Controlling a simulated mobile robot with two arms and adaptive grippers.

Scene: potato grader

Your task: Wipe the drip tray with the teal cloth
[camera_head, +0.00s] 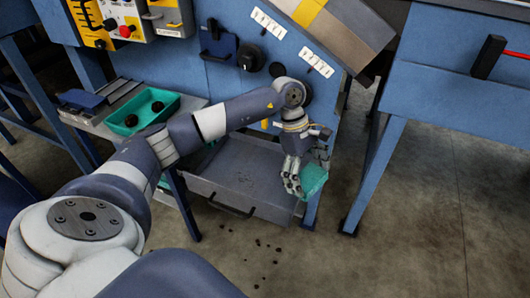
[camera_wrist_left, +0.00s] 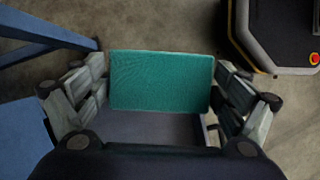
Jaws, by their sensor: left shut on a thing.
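The teal cloth (camera_head: 314,180) hangs in my left gripper (camera_head: 292,186) at the right end of the drip tray. In the left wrist view the cloth (camera_wrist_left: 162,82) shows as a flat teal rectangle between the fingers of my left gripper (camera_wrist_left: 160,88), which is shut on it. The grey drip tray (camera_head: 232,187) is a shallow pan low on the blue machine, with a few dark specks on its floor. The cloth is over or just beside the tray's right edge; I cannot tell whether it touches. My right gripper is not in view.
A teal bin (camera_head: 142,114) with dark lumps stands on a grey shelf at the left. Dark crumbs (camera_head: 266,250) lie on the floor before the tray. Blue machine legs (camera_head: 372,175) stand to the right. The floor at the lower right is clear.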

